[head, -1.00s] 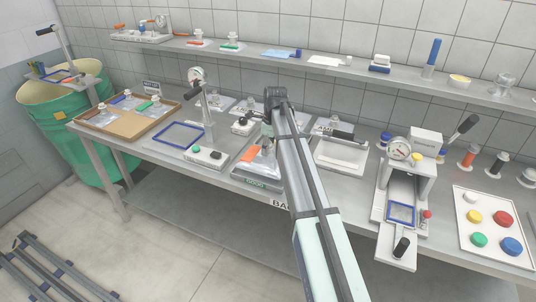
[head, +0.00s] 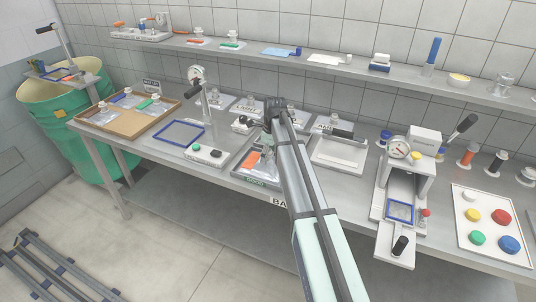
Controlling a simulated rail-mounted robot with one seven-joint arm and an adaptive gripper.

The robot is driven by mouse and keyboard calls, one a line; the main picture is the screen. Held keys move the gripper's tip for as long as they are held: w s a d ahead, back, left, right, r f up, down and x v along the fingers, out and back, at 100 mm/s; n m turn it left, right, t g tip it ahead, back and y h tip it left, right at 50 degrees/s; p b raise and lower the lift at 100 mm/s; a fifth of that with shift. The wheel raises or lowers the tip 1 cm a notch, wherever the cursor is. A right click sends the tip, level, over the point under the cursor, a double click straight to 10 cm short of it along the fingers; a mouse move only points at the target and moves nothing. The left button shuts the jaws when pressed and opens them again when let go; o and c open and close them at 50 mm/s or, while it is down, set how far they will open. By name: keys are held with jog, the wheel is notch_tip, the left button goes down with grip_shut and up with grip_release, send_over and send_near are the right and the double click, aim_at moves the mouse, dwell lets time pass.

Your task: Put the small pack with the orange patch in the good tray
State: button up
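My gripper (head: 268,138) points down over a grey tray on the bench and is partly hidden behind my forearm. Its fingers are too small and covered to tell whether they are open or shut. An orange patch (head: 253,159) shows just below it, by clear pack material. I cannot tell whether the pack is held or lies in the tray. The grey tray (head: 244,173) has a green label on its front edge that looks like the good tray's label, but it is too small to read surely.
A brown tray (head: 84,119) with several clear packs stands at the left. A blue frame (head: 180,133) and a control box (head: 205,155) lie between. A shelf (head: 345,73) runs behind.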

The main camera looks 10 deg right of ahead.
aim_at(271, 154)
jog(key=shift+r, duration=0.1)
notch_tip(271, 154, up, 12)
jog(key=d+b, duration=0.1)
jog(key=b, duration=0.1)
jog(key=shift+s, duration=0.4)
